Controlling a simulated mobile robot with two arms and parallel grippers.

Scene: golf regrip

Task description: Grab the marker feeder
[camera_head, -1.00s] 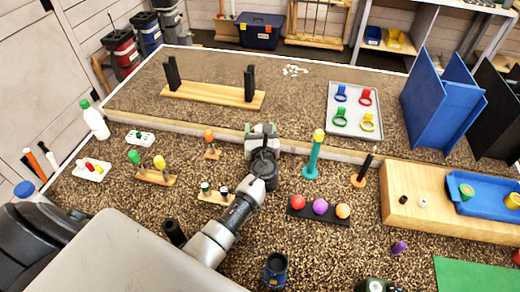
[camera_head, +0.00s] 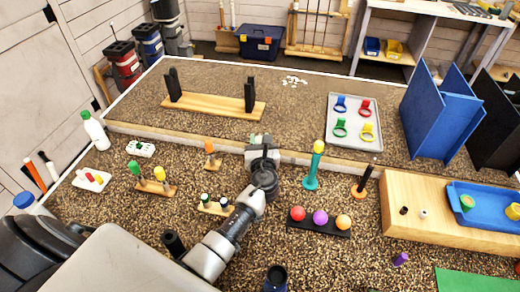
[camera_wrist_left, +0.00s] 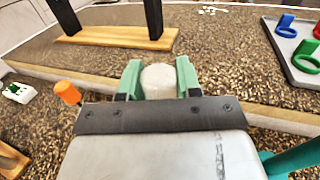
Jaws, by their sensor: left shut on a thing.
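My left gripper (camera_head: 262,146) is by the wooden edge of the raised bed, at the middle of the head view. In the left wrist view its two green fingers (camera_wrist_left: 158,82) are shut on a pale, rounded white thing (camera_wrist_left: 159,80). Only its upper part shows; the gripper body hides the rest. I cannot tell for sure whether this is the marker feeder. In the head view the held thing is hardly visible behind the gripper. My right gripper is not in view.
An orange-topped peg (camera_head: 210,148) stands close on the left, and a teal post (camera_head: 313,168) on the right. A black rack with coloured balls (camera_head: 319,220) lies in front. A grey tray (camera_head: 353,126) with coloured rings and a wooden stand (camera_head: 213,104) are on the raised bed.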

